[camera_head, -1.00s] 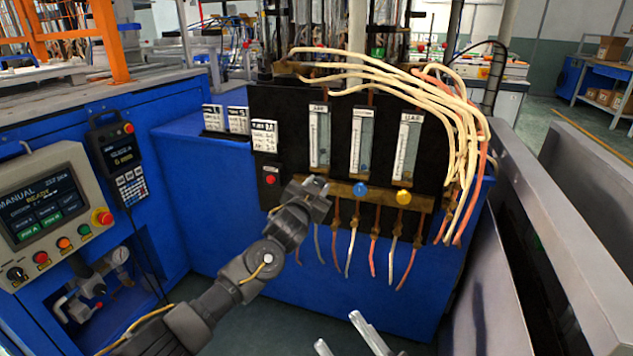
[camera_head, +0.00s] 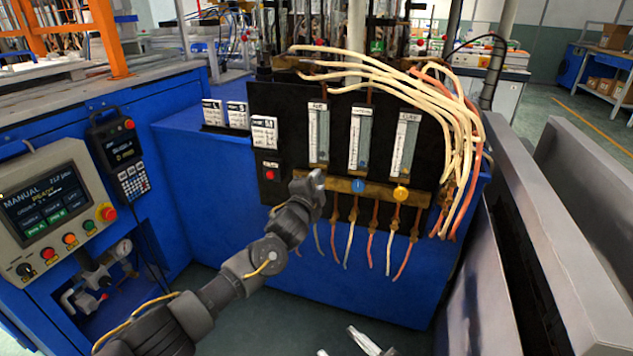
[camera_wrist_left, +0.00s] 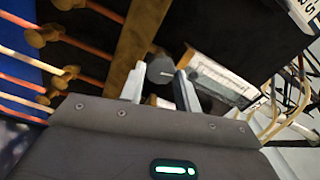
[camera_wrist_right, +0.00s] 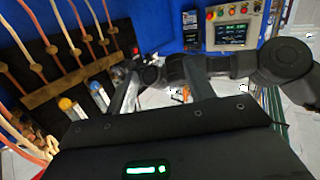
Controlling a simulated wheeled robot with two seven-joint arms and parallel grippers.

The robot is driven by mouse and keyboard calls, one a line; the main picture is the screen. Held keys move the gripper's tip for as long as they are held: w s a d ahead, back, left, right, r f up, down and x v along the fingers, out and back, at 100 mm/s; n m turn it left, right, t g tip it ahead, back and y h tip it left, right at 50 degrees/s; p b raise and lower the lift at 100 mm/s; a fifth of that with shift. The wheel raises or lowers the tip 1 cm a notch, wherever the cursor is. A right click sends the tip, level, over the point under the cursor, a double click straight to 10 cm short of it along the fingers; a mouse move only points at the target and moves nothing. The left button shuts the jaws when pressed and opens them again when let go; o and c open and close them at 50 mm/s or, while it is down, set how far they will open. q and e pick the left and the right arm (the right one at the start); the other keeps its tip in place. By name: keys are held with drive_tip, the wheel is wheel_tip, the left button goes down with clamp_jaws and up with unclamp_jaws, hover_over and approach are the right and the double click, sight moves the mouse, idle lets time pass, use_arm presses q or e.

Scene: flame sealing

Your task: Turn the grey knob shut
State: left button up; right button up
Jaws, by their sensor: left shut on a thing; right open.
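The grey knob (camera_wrist_left: 160,69) is a dark cylinder at the brass bar (camera_wrist_left: 140,35) in the left wrist view. My left gripper (camera_wrist_left: 160,84) has its two fingers on either side of the knob and is shut on it. In the head view my left gripper (camera_head: 312,182) covers the knob at the left end of the brass bar (camera_head: 335,186). Beside it on the bar are a blue knob (camera_head: 358,186) and a yellow knob (camera_head: 401,194). My right gripper (camera_head: 346,345) is open and empty at the bottom edge, well below the panel; its fingers also show in the right wrist view (camera_wrist_right: 165,95).
Flow tubes stand above the bar on the black panel (camera_head: 290,128). Pale and orange hoses (camera_head: 450,110) loop over its right side, and thin hoses hang below. A red button (camera_head: 270,174) is left of my left gripper. A metal rail (camera_head: 510,240) runs at right.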

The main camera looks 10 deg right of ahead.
use_arm(q)
drive_tip(key=shift+f+m, duration=0.1)
drive_tip(key=shift+m, duration=1)
use_arm(e)
drive_tip(key=shift+d+f+g, duration=0.3)
drive_tip(key=shift+d+f, duration=0.1)
drive_tip(key=shift+f, duration=0.15)
use_arm(q)
drive_tip(key=shift+s, duration=0.1)
use_arm(e)
drive_tip(key=shift+f, duration=0.1)
use_arm(q)
drive_tip(key=o, duration=0.9)
drive_tip(key=shift+d, duration=0.1)
drive_tip(key=shift+o, duration=0.2)
drive_tip(key=shift+s+a, duration=0.2)
drive_tip(key=p+v, duration=0.2)
drive_tip(key=v, duration=0.8)
drive_tip(key=shift+p, duration=0.3)
use_arm(e)
drive_tip(key=s+d+f+m+g+h, duration=0.1)
drive_tip(key=s+d+f+g+h, duration=0.2)
drive_tip(key=d+f+g+h, duration=0.1)
drive_tip(key=shift+d+f+m+g, duration=0.4)
drive_tip(key=shift+d+f, duration=0.35)
drive_tip(key=shift+f, duration=0.65)
